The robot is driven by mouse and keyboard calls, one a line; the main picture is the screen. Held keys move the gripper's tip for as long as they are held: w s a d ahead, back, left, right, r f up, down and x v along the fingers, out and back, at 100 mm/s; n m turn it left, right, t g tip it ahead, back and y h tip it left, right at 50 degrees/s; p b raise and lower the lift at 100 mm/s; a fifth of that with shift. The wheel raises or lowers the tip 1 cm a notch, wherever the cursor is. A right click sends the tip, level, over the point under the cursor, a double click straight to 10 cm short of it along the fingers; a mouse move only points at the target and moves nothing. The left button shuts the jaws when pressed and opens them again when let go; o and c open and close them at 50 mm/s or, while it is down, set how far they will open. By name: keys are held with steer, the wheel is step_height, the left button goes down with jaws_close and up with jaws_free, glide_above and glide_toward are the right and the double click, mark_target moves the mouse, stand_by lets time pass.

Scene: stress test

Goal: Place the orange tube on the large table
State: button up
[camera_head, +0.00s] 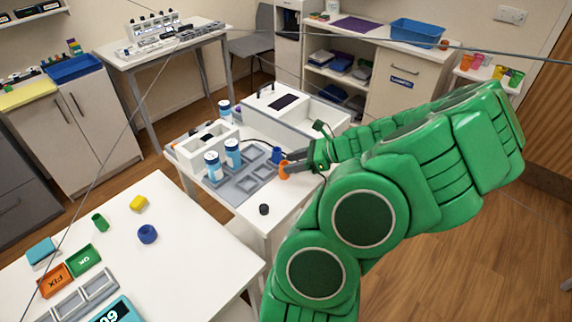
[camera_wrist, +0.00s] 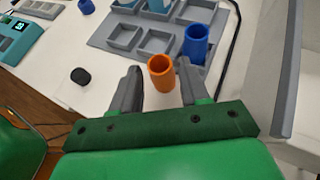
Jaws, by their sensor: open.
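The orange tube (camera_wrist: 161,73) stands between the two fingers of my gripper (camera_wrist: 158,68) in the wrist view. The fingers are open, with a visible gap on the left side of the tube; the right finger is close to it. In the head view the orange tube (camera_head: 284,168) is on the smaller white middle table (camera_head: 285,205), at the tip of my gripper (camera_head: 289,160). The large white table (camera_head: 185,260) fills the front left of the head view.
A blue tube (camera_wrist: 196,44) stands close by at the right of the grey compartment tray (camera_wrist: 125,37). A black cap (camera_wrist: 80,76) lies on the middle table.

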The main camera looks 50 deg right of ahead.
steer(key=v, duration=0.8)
steer(key=shift+s+d+r, duration=0.2)
steer(key=shift+s, duration=0.1)
steer(key=w+a+r+n+g+y, duration=0.1)
steer(key=w+a+r+n+g, duration=0.3)
steer(key=a, duration=0.5)
steer(key=w+a+r+n+g, duration=0.1)
steer(key=a+n+g, duration=0.1)
steer(key=a+n, duration=0.55)
steer(key=w+a+r+n+g+y, duration=0.1)
steer(key=w+a+r+n+g, duration=0.2)
steer(key=a, duration=0.8)
steer(key=s+a+r+n+g+h, duration=0.2)
steer(key=s+a+n+h, duration=0.5)
steer(key=s+a+n, duration=0.7)
steer(key=shift+s+a+r+n+g+h, duration=0.45)
steer(key=shift+s+g, duration=0.25)
steer(key=shift+s, duration=0.25)
steer(key=shift+s+d+n, duration=0.1)
steer(key=shift+s+n, duration=0.2)
steer(key=shift+s, duration=0.15)
steer(key=shift+c, duration=0.4)
steer(key=shift+w, duration=0.1)
